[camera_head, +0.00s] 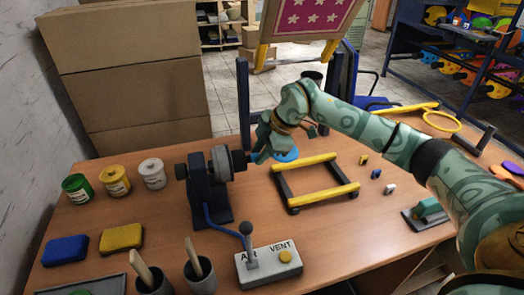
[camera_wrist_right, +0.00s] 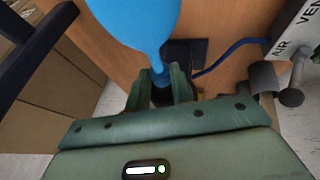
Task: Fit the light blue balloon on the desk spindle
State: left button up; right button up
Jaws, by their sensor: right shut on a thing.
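The light blue balloon (camera_head: 287,155) shows in the head view as a small patch, mostly hidden behind my right gripper (camera_head: 266,150). In the right wrist view the balloon (camera_wrist_right: 140,22) is large, and its narrow neck runs down between the fingers of my right gripper (camera_wrist_right: 160,86). The gripper is shut on the neck. The desk spindle (camera_head: 240,161) points right from a dark blue machine (camera_head: 203,185) on the desk. The gripper is close to the spindle's right end. Whether the neck touches the spindle is hidden. My left gripper is not in view.
A yellow-railed frame (camera_head: 314,160) lies right of the spindle. The AIR and VENT control box (camera_head: 270,266) with its lever stands in front. Paint cans (camera_head: 152,174), pads (camera_head: 121,238) and cups (camera_head: 200,275) occupy the left side. Cardboard boxes (camera_head: 130,70) stand behind.

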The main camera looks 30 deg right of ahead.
jog(key=o, duration=0.8)
jog(key=shift+o, duration=0.2)
jog(key=p+v, duration=0.7)
jog(key=v, duration=0.2)
jog(key=shift+s, duration=0.1)
